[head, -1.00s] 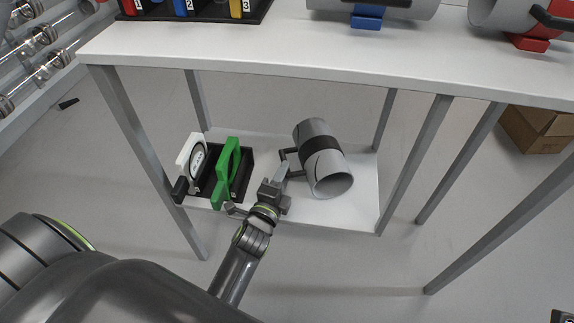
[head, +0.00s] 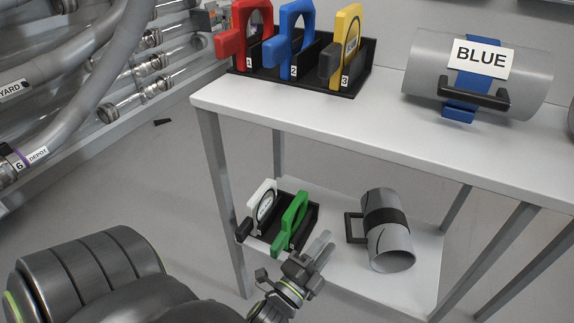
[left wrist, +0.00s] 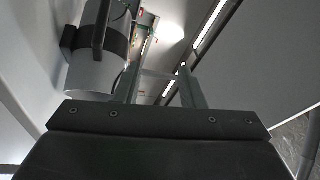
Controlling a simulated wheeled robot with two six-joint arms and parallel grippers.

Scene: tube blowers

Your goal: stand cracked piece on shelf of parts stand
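The cracked piece (head: 384,250) is a grey tube section with a black band, a dark crack line and a black handle (head: 354,228). It lies on its side on the white lower shelf (head: 345,272) of the stand, its open end towards me and its handle pointing left. It also shows at the upper left of the left wrist view (left wrist: 95,75). My left gripper (head: 324,244) is left of the piece and nearer me, apart from the handle. Its fingers (left wrist: 163,75) are spread with nothing between them. My right gripper is out of view.
A black rack with a white ring tool (head: 262,207) and a green ring tool (head: 292,222) stands left on the lower shelf, close to my gripper. The tabletop (head: 400,128) above holds red, blue and yellow tools in a rack (head: 357,88) and a tube labelled BLUE (head: 530,75).

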